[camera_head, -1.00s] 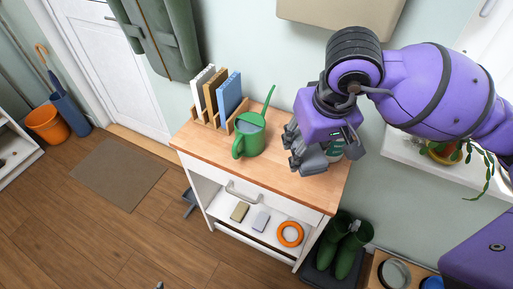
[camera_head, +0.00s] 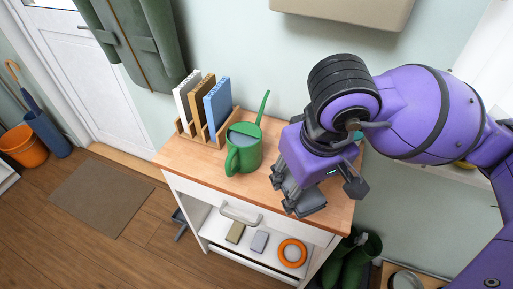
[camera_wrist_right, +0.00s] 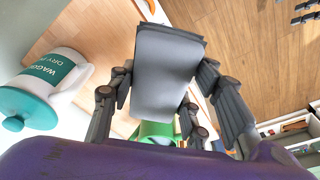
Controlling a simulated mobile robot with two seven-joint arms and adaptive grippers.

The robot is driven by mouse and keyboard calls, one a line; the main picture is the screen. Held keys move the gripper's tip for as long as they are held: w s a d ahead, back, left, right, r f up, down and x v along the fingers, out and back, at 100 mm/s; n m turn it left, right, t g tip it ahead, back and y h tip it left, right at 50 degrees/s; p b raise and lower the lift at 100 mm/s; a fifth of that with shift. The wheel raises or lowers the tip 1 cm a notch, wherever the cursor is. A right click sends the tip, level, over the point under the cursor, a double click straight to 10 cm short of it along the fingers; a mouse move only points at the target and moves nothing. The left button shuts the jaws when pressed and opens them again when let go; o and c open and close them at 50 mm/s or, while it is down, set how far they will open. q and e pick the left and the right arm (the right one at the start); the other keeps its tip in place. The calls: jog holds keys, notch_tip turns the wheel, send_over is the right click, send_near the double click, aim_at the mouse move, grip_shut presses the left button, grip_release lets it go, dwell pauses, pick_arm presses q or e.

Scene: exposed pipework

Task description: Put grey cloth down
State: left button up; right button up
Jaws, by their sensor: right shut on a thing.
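My right gripper (camera_head: 312,190) is over the right part of the wooden cabinet top (camera_head: 190,155), its fingers pointing down. In the right wrist view it is shut on the grey cloth (camera_wrist_right: 166,72), a folded flat pad between the fingers. In the head view the gripper largely hides the cloth, and I cannot tell whether it touches the top. Dark finger-like parts at the top right of the right wrist view may be my left gripper (camera_wrist_right: 303,12); their state is unclear.
A green watering can (camera_head: 243,152) stands left of the gripper, beside a rack with white, brown and blue boards (camera_head: 217,107).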

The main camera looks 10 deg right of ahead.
jog(key=shift+w+f+b, duration=0.4)
jog(key=shift+w+b, duration=0.2)
jog(key=shift+w, duration=0.25)
jog(key=w, duration=0.2)
jog(key=w+f, duration=0.1)
jog(key=shift+w+a+f+p, duration=0.1)
jog(key=shift+w+p, duration=0.3)
jog(key=w+f, duration=0.1)
jog(key=f, duration=0.1)
jog(key=w+f, duration=0.2)
jog(key=shift+w+f, duration=0.1)
jog(key=shift+w, duration=0.05)
jog(key=shift+w+f, duration=0.35)
jog(key=shift+f, duration=0.15)
jog(key=shift+w+f, duration=0.2)
jog(key=shift+f, duration=0.05)
pick_arm(q)
jog(key=shift+w+d+f, duration=0.35)
jog(key=shift+w, duration=0.1)
pick_arm(e)
jog(key=shift+w+f, duration=0.2)
jog(key=shift+f, duration=1.3)
